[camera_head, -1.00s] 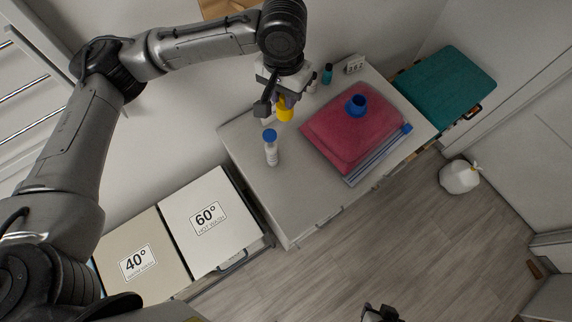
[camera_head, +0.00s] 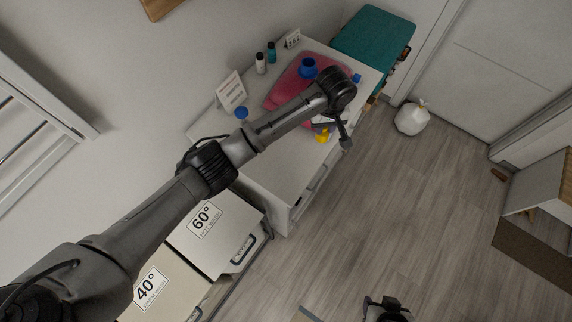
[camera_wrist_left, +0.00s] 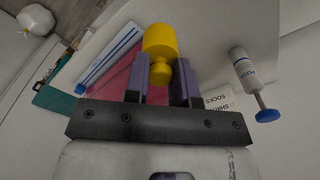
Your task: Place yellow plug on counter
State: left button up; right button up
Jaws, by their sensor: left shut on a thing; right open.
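The yellow plug (camera_head: 323,137) is in my left gripper (camera_head: 330,128), near the front edge of the white counter (camera_head: 240,165). In the left wrist view the yellow plug (camera_wrist_left: 160,45) sits between the two purple fingers of my left gripper (camera_wrist_left: 163,75), which are shut on its narrower part. The gap between plug and counter is hard to judge. My right gripper (camera_head: 388,308) shows only as a dark part at the bottom edge in the head view, open and apart from everything.
A blue-capped bottle (camera_head: 241,112), a sign (camera_head: 231,92) and small bottles (camera_head: 261,63) stand along the wall side. Lidded hampers (camera_head: 205,228) are in front left; a white bag (camera_head: 411,117) is on the floor.

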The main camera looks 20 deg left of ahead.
pick_arm(q)
jog(key=f, duration=0.1)
jog(key=s+f, duration=0.1)
jog(key=f, duration=0.1)
jog(key=shift+s+a+f+n, duration=0.25)
jog(key=shift+f+n, duration=0.05)
jog(key=shift+s+a+f+p, duration=0.15)
jog(key=shift+s+a+f, duration=0.7)
jog(key=shift+a+f, duration=0.7)
jog(key=shift+s+a+f+p, duration=0.15)
jog(key=shift+s+a+f, duration=0.75)
jog(key=shift+a+f, duration=0.65)
jog(key=shift+s+a+f+p, duration=0.15)
jog(key=shift+s+a+f, duration=0.85)
jog(key=shift+f, duration=0.9)
jog(key=shift+w+a, duration=0.15)
jog(key=o, duration=0.9)
jog(key=shift+f, duration=0.1)
notch_tip(320, 180, up, 12)
jog(key=shift+r+p, duration=0.15)
jog(key=shift+p, duration=0.45)
jog(key=shift+s+d, duration=0.2)
